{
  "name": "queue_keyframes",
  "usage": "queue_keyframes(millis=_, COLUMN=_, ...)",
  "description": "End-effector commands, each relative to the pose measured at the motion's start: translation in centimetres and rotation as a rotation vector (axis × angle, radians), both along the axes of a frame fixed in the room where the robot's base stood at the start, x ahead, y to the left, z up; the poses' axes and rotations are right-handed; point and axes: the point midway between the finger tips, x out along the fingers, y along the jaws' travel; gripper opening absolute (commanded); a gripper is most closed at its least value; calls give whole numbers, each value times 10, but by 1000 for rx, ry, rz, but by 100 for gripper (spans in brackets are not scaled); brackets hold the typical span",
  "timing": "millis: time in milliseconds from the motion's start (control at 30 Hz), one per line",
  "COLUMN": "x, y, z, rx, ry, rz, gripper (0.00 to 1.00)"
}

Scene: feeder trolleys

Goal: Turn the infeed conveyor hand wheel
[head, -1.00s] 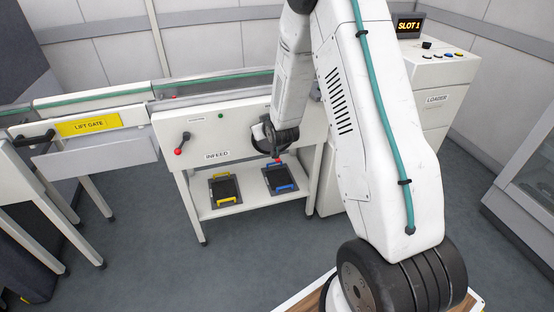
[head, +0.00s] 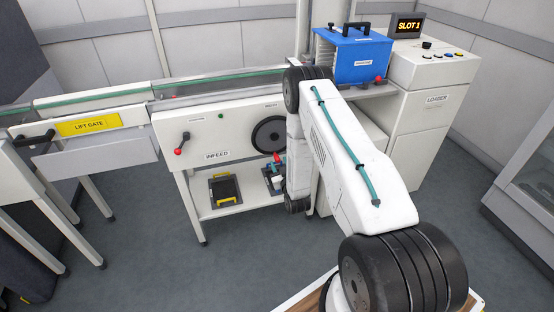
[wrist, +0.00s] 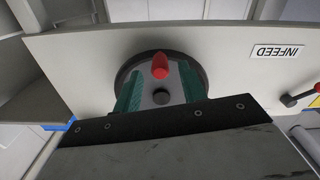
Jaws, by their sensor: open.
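The infeed hand wheel (head: 269,134) is a dark ring with a dark hub on the front of the white infeed cabinet (head: 227,135). Its red knob (head: 277,157) is at the wheel's lower edge in the head view. In the wrist view, the picture is turned over and the red knob (wrist: 160,66) lies at the top, in front of the dark rim (wrist: 205,75). My gripper (wrist: 158,75) is open, with one teal finger on each side of the knob in that view. I cannot tell whether the fingers touch it. In the head view my wrist is low beside the wheel.
A red-knobbed lever (head: 181,144) is left on the infeed front. The shelf below holds a tray with a yellow handle (head: 225,188) and a partly hidden blue-handled one. A blue box (head: 361,55) stands at right, beside the loader (head: 435,75). Floor in front is clear.

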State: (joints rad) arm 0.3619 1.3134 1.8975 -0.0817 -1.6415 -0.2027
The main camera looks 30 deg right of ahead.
Motion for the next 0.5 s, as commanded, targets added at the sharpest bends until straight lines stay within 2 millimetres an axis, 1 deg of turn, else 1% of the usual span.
queue_keyframes(millis=33, x=9, y=-2, z=1, rx=-1, ry=-2, rz=0, gripper=41)
queue_keyframes(millis=200, x=30, y=-9, z=0, rx=0, ry=-1, rz=0, gripper=41)
queue_keyframes(millis=333, x=37, y=-11, z=0, rx=1, ry=1, rz=0, gripper=41)
queue_keyframes(millis=500, x=39, y=-11, z=0, rx=1, ry=1, rz=0, gripper=41)
